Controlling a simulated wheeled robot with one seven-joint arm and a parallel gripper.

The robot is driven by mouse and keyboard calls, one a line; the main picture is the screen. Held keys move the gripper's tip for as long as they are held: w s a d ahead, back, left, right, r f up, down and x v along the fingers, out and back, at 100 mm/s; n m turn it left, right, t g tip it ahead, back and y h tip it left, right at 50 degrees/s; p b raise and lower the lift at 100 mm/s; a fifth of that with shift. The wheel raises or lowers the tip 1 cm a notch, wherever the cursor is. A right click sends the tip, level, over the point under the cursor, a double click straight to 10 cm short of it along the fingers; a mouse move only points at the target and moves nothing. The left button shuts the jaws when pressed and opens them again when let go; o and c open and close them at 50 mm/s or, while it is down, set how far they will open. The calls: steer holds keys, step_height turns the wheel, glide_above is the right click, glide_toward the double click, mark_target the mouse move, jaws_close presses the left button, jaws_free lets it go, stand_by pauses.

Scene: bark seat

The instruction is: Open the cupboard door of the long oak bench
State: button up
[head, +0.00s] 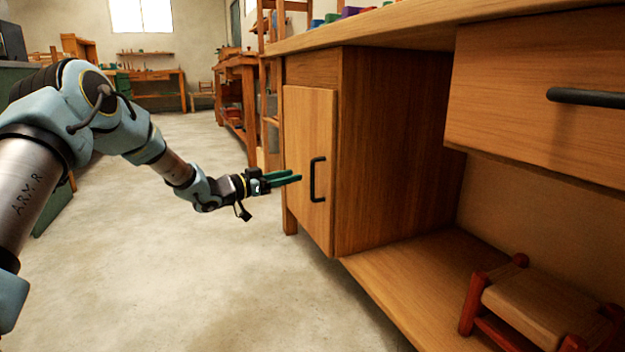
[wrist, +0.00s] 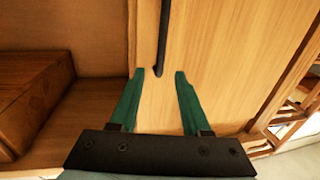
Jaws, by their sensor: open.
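The long oak bench (head: 395,26) fills the right side of the head view. Its cupboard door (head: 302,130) is shut and has a black upright bar handle (head: 318,180). My gripper (head: 298,179) is open, with green fingers pointing at the door just left of the handle. In the wrist view the fingers (wrist: 160,74) are apart, and the lower end of the handle (wrist: 161,50) shows between and beyond their tips. The door face (wrist: 215,60) lies behind them. I cannot tell whether the fingers touch the handle.
A drawer (head: 535,100) with a black handle juts out at the right. A small red-legged stool (head: 540,305) stands on the bench's low shelf (head: 400,275). The concrete floor (head: 190,280) left of the door is clear. Wooden workbenches (head: 238,95) stand farther back.

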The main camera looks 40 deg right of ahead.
steer(key=shift+s+d+b, duration=0.2)
steer(key=shift+d+b, duration=0.35)
steer(key=shift+d, duration=0.85)
steer(key=shift+s+d+b, duration=0.25)
steer(key=shift+d+b, duration=0.3)
steer(key=shift+d, duration=0.8)
steer(key=shift+s+d+b, duration=0.2)
steer(key=shift+d+b, duration=0.35)
steer(key=shift+d, duration=0.85)
steer(key=shift+c, duration=0.4)
jaws_close()
